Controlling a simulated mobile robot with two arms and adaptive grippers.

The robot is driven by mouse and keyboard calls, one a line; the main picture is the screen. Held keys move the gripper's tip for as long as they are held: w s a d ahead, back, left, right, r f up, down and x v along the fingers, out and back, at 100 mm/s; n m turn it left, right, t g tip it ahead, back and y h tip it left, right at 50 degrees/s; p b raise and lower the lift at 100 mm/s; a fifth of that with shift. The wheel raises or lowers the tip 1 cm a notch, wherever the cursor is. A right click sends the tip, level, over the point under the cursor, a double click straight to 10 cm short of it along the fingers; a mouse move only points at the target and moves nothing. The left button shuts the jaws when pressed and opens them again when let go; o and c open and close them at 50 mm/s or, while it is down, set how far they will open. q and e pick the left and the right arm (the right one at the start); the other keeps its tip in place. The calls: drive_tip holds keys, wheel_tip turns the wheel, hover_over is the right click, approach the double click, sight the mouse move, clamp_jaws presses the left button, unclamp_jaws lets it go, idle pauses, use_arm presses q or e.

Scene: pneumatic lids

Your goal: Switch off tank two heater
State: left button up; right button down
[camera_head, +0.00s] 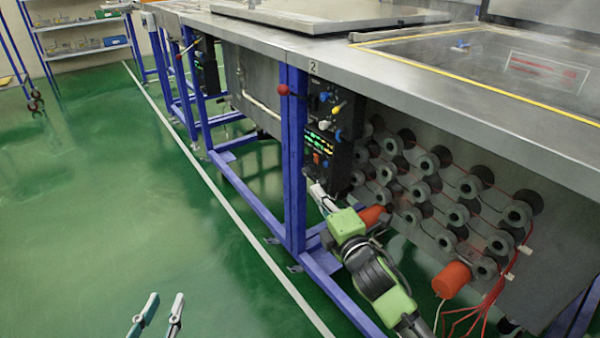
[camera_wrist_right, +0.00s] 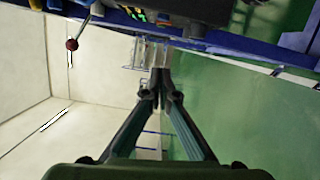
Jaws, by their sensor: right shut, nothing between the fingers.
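The black control box (camera_head: 328,140) of the tank marked 2 is mounted under the steel tank edge, next to a blue post. It carries green lit displays (camera_head: 318,143), a small orange-red switch (camera_head: 317,158) and several blue and yellow knobs and valves above. My left gripper (camera_head: 158,316) is open and empty over the green floor.
A red ball-ended lever (camera_head: 283,90) sticks out left of the box; it also shows in the wrist view (camera_wrist_right: 72,44). Blue frame posts (camera_head: 293,160) stand close beside my right gripper. Round heater fittings and orange caps (camera_head: 452,280) line the tank's side. The floor at left is clear.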

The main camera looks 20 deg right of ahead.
sight(316, 158)
use_arm(q)
drive_tip(key=shift+r, duration=0.2)
use_arm(e)
drive_tip(key=shift+r, duration=0.2)
drive_tip(key=shift+w, duration=0.1)
